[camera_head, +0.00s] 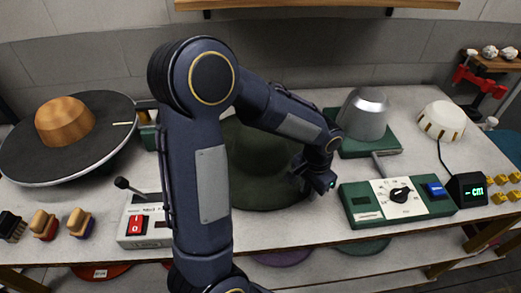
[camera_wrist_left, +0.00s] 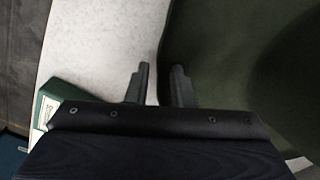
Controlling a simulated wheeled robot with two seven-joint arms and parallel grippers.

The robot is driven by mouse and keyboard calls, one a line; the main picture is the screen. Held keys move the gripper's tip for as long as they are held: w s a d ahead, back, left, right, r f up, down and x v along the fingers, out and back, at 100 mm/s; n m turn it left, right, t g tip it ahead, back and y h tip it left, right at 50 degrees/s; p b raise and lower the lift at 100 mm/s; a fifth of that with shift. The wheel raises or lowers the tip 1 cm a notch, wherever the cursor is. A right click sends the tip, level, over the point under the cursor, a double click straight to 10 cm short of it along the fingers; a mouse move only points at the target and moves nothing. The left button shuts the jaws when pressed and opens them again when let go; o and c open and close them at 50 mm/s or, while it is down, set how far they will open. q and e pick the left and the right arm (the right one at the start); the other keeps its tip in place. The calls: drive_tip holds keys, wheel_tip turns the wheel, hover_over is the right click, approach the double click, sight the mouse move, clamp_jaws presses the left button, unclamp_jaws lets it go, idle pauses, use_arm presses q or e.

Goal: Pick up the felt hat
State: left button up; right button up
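The felt hat (camera_head: 262,180) is dark green and stands in the middle of the worktop, partly hidden behind my left arm. In the left wrist view the hat's dark green felt (camera_wrist_left: 235,45) fills the right side. My left gripper (camera_head: 318,182) is at the hat's right side in the head view; its fingertips are hard to make out there. In the left wrist view the left gripper's two fingers (camera_wrist_left: 160,72) are apart, with the hat's edge showing between them. I cannot tell whether either finger touches the felt. My right gripper is not in view.
A green control box with a dial (camera_head: 397,201) sits close right of my left gripper. A metal cone (camera_head: 364,115) stands behind it. A round turntable with a wooden block (camera_head: 65,121) is at the left. A lever box with a red switch (camera_head: 140,222) stands at the front.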

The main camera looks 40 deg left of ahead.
use_arm(q)
clamp_jaws()
drive_tip(key=shift+r, duration=0.15)
drive_tip(key=shift+r, duration=0.2)
wheel_tip(320, 180, up, 2)
drive_tip(key=shift+r, duration=0.1)
drive_tip(key=w+d+r+b, duration=0.1)
drive_tip(key=d+r, duration=0.9)
drive_tip(key=d, duration=0.4)
drive_tip(key=shift+c, duration=1.6)
unclamp_jaws()
drive_tip(key=shift+w+r, duration=0.1)
clamp_jaws()
